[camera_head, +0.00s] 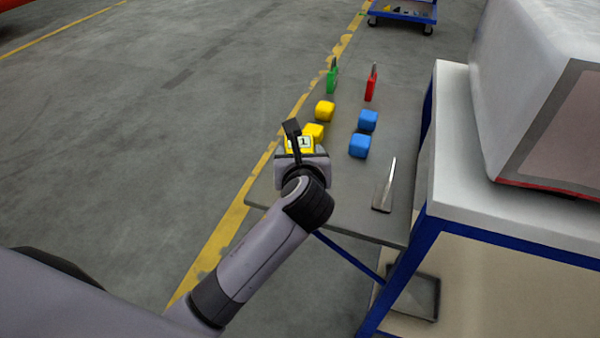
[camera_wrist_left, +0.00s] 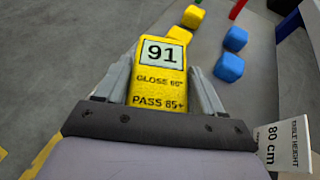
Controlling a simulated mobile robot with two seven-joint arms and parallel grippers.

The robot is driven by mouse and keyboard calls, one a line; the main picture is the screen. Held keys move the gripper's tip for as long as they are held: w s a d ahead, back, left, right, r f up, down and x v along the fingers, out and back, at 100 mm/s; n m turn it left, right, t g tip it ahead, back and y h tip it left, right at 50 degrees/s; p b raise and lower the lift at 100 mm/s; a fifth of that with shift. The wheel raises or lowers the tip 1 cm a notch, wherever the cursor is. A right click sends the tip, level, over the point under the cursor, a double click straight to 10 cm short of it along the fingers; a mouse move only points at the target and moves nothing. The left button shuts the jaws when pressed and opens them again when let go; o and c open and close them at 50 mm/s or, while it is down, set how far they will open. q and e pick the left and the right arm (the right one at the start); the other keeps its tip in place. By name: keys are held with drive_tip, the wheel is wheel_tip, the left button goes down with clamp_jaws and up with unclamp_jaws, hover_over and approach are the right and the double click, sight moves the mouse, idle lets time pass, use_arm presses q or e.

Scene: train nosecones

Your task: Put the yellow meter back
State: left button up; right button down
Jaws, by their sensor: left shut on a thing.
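The yellow meter (camera_wrist_left: 160,90) is between the fingers of my left gripper (camera_wrist_left: 162,85), which is shut on it. Its display reads 91, with "GLOSS 60°" and "PASS 85+" printed below. In the head view, the meter (camera_head: 300,144) shows partly behind my left gripper (camera_head: 297,142), over the near left part of the grey table (camera_head: 345,205). I cannot tell whether it touches the tabletop. My right gripper is not in view.
Two yellow blocks (camera_head: 325,110) and two blue blocks (camera_head: 360,146) stand beyond the meter. A white-topped bench (camera_head: 455,165) borders the right.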

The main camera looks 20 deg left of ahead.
use_arm(q)
wheel_tip(320, 180, down, 4)
drive_tip(key=shift+f+b, duration=0.2)
drive_tip(key=shift+b, duration=0.35)
drive_tip(key=o, duration=1.5)
drive_tip(key=shift+f, duration=0.1)
drive_tip(key=shift+c, duration=0.2)
